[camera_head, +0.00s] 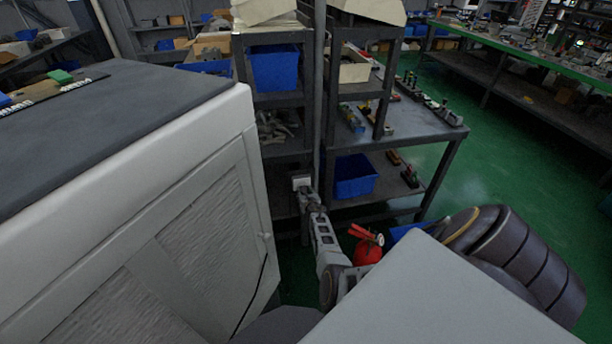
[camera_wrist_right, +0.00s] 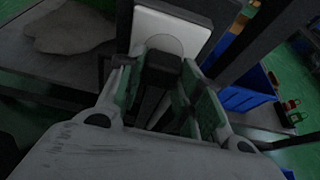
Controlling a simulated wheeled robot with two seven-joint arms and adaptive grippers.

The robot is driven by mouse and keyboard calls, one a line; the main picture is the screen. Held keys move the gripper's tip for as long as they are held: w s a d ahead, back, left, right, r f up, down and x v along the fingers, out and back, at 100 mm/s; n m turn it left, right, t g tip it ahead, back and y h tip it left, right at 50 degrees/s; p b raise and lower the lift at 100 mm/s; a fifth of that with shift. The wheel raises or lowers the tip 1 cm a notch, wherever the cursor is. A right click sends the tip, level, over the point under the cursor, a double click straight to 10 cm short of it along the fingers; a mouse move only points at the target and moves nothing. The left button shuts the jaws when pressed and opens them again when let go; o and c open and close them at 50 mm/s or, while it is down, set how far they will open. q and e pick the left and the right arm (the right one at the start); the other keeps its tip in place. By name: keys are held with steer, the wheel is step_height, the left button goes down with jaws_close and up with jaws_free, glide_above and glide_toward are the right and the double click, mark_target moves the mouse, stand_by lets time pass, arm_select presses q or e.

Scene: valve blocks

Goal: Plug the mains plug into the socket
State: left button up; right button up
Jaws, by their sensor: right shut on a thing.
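The white square socket (camera_wrist_right: 168,33) with a round grey recess is ahead of my right gripper (camera_wrist_right: 161,85) in the wrist view. It shows as a small white patch (camera_head: 300,181) by the rack post in the head view, just past my right gripper (camera_head: 307,197). My right gripper is shut on the dark mains plug (camera_wrist_right: 162,66), with a green-padded finger on each side. The plug's front end overlaps the lower part of the recess. I cannot tell whether it touches the socket, and its pins are hidden. My left gripper is out of view.
A large white cabinet (camera_head: 195,170) with a dark top fills the left. Metal racks (camera_head: 405,125) hold blue bins (camera_head: 354,176) and tools behind the socket. A red fire extinguisher (camera_head: 368,248) stands near my right arm. Green floor (camera_head: 500,150) is open at the right.

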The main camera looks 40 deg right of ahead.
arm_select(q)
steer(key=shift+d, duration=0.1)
arm_select(e)
steer(key=shift+w+d, duration=0.1)
steer(key=shift+w, duration=0.1)
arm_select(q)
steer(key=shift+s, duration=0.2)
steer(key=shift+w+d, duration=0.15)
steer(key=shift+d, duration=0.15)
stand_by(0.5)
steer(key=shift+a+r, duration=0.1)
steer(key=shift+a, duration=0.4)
arm_select(e)
steer(key=shift+r, duration=0.1)
stand_by(0.3)
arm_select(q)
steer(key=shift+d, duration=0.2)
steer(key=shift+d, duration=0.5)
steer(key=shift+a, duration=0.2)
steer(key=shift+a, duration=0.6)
arm_select(e)
steer(key=shift+w+d, duration=0.1)
steer(key=shift+w, duration=0.2)
